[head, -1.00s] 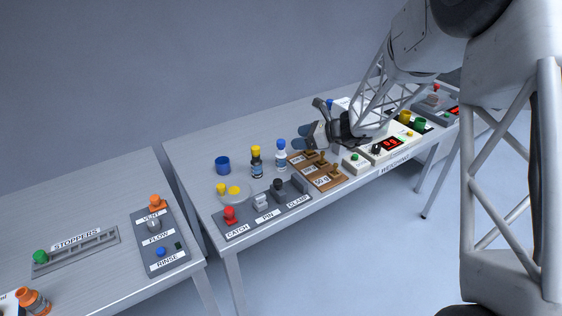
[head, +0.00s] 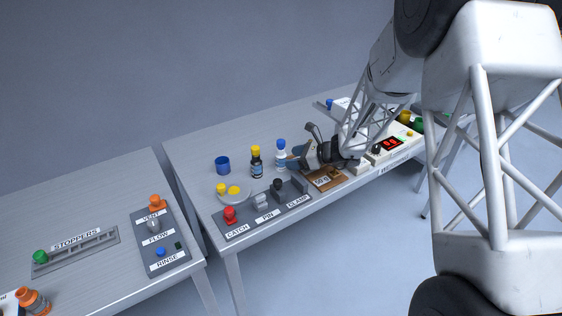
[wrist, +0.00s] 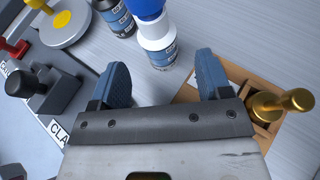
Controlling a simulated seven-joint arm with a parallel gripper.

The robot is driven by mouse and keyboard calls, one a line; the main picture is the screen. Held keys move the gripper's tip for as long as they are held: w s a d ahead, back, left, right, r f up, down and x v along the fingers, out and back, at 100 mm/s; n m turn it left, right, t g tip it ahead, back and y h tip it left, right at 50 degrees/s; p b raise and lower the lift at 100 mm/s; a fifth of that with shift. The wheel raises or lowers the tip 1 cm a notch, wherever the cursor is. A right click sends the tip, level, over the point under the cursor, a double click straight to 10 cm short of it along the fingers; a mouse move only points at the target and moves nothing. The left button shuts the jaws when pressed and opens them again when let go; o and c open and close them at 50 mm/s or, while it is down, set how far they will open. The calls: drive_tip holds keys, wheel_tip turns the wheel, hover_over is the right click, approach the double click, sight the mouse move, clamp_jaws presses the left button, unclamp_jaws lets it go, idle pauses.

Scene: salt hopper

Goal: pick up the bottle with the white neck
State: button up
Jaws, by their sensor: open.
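My gripper (head: 302,149) is open and empty, just right of the bottle in the head view. In the wrist view my gripper (wrist: 163,76) shows two blue-grey fingers spread wide. A second bottle (head: 256,163), with a yellow cap and dark body, stands left of it; part of it shows in the wrist view (wrist: 116,20).
A panel of levers (head: 262,212) lies in front of the bottles. A wooden tray (head: 329,182) with brass weights (wrist: 282,104) is under and beside my gripper.

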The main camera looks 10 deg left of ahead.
sight(281, 141)
drive_tip(key=shift+a+f, duration=0.1)
drive_tip(key=shift+a, duration=0.1)
drive_tip(key=shift+a, duration=0.15)
drive_tip(key=shift+x, duration=2.35)
drive_tip(key=shift+w+f, duration=0.1)
drive_tip(key=c, duration=1)
drive_tip(key=shift+c, duration=0.2)
drive_tip(key=shift+r, duration=5)
